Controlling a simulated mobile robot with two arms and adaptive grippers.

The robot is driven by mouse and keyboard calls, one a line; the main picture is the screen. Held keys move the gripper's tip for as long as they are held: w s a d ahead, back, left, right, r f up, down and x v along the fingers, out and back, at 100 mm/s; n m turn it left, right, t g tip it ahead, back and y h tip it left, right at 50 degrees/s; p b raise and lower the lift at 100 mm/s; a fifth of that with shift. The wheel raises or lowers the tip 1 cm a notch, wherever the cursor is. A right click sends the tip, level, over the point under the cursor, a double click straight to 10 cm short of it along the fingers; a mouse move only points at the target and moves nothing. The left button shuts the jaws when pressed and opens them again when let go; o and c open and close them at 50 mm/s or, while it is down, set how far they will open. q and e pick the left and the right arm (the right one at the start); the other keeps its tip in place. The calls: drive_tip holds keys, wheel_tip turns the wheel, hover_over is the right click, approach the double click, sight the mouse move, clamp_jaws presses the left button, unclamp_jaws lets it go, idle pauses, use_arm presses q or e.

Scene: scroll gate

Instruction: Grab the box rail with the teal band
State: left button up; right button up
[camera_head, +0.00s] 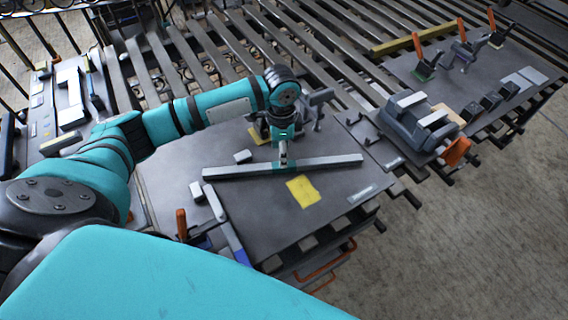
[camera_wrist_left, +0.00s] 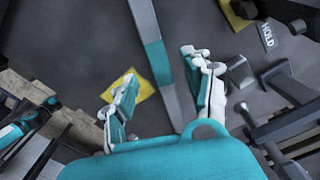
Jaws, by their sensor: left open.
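The box rail (camera_head: 325,163) is a long grey bar lying across the dark work table. In the left wrist view its teal band (camera_wrist_left: 158,62) is visible, with bare grey rail on both sides of it. My left gripper (camera_head: 282,164) is over the middle of the rail and points down at it. In the left wrist view the left gripper (camera_wrist_left: 162,88) is open, with the rail seen between its spread fingers. The gap between fingertips and rail is hard to judge. My right gripper is not in view.
A yellow patch (camera_head: 303,191) lies on the table in front of the rail. A small grey block (camera_head: 243,156) lies behind it. A dark clamp-like fixture (camera_head: 316,103) stands behind the gripper. A grey device (camera_head: 418,122) stands right of the table.

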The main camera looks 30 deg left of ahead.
use_arm(q)
drive_tip(key=shift+f, duration=0.2)
drive_tip(key=shift+d+f+p, duration=0.1)
drive_tip(key=shift+f+p, duration=0.15)
drive_tip(key=shift+p, duration=0.05)
drive_tip(key=f, duration=0.2)
drive_tip(key=f+p, duration=0.1)
drive_tip(key=shift+d+f, duration=0.2)
drive_tip(key=shift+f, duration=0.6)
drive_tip(key=shift+c, duration=1.2)
clamp_jaws()
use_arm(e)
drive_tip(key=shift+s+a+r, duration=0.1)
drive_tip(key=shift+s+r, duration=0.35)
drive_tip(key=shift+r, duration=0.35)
use_arm(q)
drive_tip(key=shift+w+r, duration=0.1)
